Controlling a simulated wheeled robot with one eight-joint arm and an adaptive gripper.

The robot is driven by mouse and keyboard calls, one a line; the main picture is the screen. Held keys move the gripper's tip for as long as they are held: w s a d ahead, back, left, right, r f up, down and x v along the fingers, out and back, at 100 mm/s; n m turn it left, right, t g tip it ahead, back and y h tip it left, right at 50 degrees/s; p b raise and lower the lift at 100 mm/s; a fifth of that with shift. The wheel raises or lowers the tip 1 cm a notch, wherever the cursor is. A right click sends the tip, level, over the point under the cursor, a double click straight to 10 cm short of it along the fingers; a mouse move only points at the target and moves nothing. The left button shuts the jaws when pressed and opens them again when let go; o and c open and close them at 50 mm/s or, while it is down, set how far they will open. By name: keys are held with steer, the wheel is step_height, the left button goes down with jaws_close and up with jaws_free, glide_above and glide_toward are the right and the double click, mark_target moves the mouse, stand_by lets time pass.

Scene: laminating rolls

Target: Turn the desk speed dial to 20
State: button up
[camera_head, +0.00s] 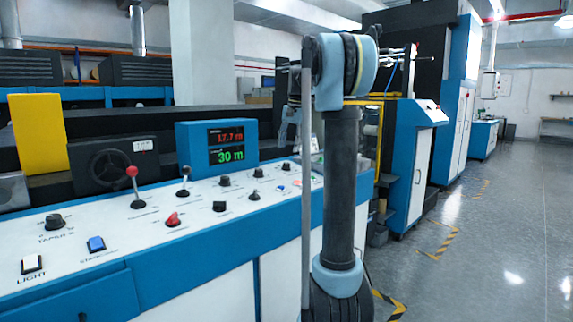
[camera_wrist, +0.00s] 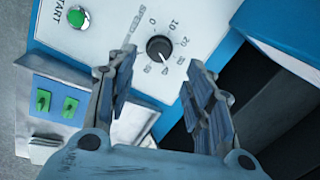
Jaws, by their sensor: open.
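The speed dial (camera_wrist: 158,48) is a round black knob on a white panel in the wrist view. Printed numbers including 0, 10, 20 and 30 curve around it, and the lettering beside it appears to read SPEED. Its pointer mark is too small to read surely. My gripper (camera_wrist: 161,60) is open and empty, with one finger on each side of the dial's lower part in the picture. I cannot tell how far the fingertips are above the panel.
A green START button (camera_wrist: 77,17) and two green switches (camera_wrist: 56,105) are near the dial. In the head view, the desk (camera_head: 110,228) carries several knobs, levers and a display (camera_head: 230,146) reading 17.7 m and 30 m. Open grey floor (camera_head: 485,260) lies at right.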

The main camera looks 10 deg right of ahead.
mark_target(286, 163)
steer(key=f, duration=0.5)
steer(key=a+f, duration=0.1)
steer(key=f, duration=0.1)
steer(key=shift+w+f, duration=0.4)
steer(key=shift+c, duration=0.4)
steer(key=c, duration=1)
